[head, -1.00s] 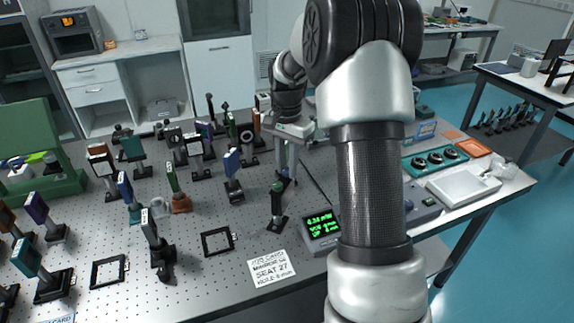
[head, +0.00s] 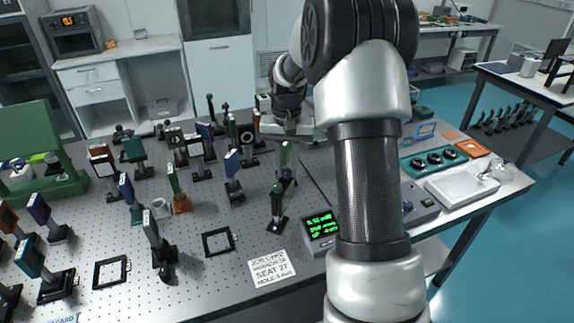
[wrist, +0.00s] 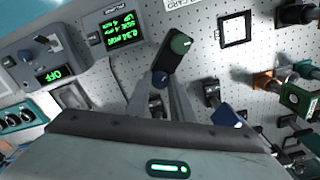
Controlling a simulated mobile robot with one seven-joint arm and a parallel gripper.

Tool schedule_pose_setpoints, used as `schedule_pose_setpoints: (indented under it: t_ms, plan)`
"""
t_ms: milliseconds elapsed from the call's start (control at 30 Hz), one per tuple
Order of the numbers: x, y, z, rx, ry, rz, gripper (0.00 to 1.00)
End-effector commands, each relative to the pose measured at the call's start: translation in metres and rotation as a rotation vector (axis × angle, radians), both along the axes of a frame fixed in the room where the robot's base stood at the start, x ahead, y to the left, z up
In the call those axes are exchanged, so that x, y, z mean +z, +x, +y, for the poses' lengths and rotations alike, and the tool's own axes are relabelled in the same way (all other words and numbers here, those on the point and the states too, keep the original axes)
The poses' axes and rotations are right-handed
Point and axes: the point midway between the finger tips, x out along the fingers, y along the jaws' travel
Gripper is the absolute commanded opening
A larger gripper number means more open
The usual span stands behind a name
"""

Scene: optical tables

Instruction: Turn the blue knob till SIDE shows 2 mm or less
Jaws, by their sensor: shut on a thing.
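A black mirror mount (wrist: 172,58) with a green knob (wrist: 181,44) stands in front of my gripper in the wrist view. My gripper (wrist: 160,86) is shut on a small blue knob (wrist: 159,79) at the mount's near end; the fingers partly cover it. In the head view my gripper (head: 287,172) reaches down to the mount from above, and the blue knob cannot be made out. The readout (head: 321,222) shows green lines of power, SIDE and UP; it is also in the wrist view (wrist: 122,32). Its digits are too blurred to read surely.
A white job card (head: 271,268) and an empty black frame (head: 218,241) lie in front on the perforated table. Several mounted optics, such as a blue one (head: 233,162), crowd the left. A grey box (wrist: 48,55) reading OFF stands beside the readout.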

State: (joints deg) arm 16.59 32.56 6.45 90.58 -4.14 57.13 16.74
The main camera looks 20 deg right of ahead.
Motion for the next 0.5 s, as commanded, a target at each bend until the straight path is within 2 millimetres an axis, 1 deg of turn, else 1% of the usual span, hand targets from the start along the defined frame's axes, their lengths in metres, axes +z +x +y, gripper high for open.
schedule_pose_setpoints:
  t_ms: [200, 500]
  plan:
    - [0.0015, 0.0002, -0.0001, 0.206, 0.000, -0.001, 0.00]
    - [0.0015, 0.0003, -0.0006, 0.469, -0.001, 0.000, 0.00]
